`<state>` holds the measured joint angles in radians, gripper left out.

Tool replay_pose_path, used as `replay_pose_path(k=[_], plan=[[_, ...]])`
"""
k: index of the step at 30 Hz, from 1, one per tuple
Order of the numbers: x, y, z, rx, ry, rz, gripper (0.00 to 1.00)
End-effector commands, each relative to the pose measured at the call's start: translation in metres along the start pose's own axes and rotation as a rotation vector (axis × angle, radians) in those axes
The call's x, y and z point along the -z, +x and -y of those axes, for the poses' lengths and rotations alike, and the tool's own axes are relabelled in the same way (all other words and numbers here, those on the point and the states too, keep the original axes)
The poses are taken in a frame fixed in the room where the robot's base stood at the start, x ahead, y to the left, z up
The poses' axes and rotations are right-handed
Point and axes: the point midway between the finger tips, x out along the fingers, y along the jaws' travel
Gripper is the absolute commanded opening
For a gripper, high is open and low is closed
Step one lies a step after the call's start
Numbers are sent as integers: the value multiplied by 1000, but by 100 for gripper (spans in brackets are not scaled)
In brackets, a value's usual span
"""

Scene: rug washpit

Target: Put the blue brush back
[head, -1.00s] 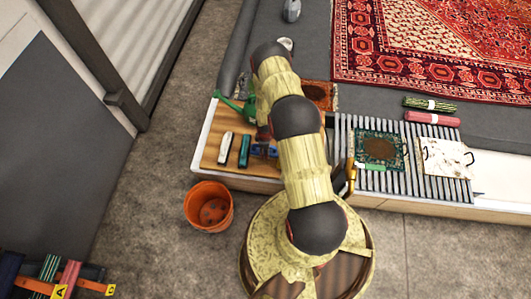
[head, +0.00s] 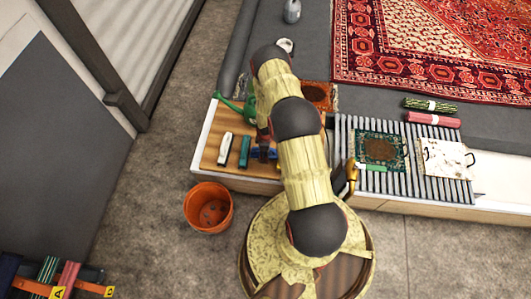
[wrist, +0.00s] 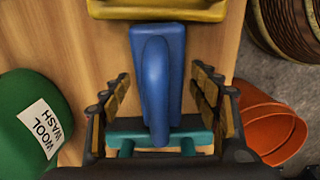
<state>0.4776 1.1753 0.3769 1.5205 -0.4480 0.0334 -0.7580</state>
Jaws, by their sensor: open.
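The blue brush (wrist: 172,52) lies on the wooden board in the wrist view, its raised handle pointing along the picture. My gripper (wrist: 161,85) is open, with one finger on each side of the brush and visible gaps between. In the head view only a small part of the blue brush (head: 257,155) shows beside my gripper (head: 264,152), and the arm hides the rest. A teal brush (wrist: 202,138) lies crosswise at the lower end of the blue one in the wrist view. It also shows in the head view (head: 244,152).
A white-topped brush (head: 225,148) lies left on the wooden board (head: 210,150). A green Wool Wash container (wrist: 28,120) stands close to my left finger. An orange bucket (head: 208,207) stands on the floor. A yellow object (wrist: 160,10) lies beyond the blue brush. A slatted rack (head: 400,190) is right.

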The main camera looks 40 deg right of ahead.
Motion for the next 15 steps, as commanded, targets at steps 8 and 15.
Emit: replay_pose_path(k=[8, 15], plan=[[0, -12, -1, -1, 0, 0, 61], [0, -61, -1, -1, 1, 0, 61]])
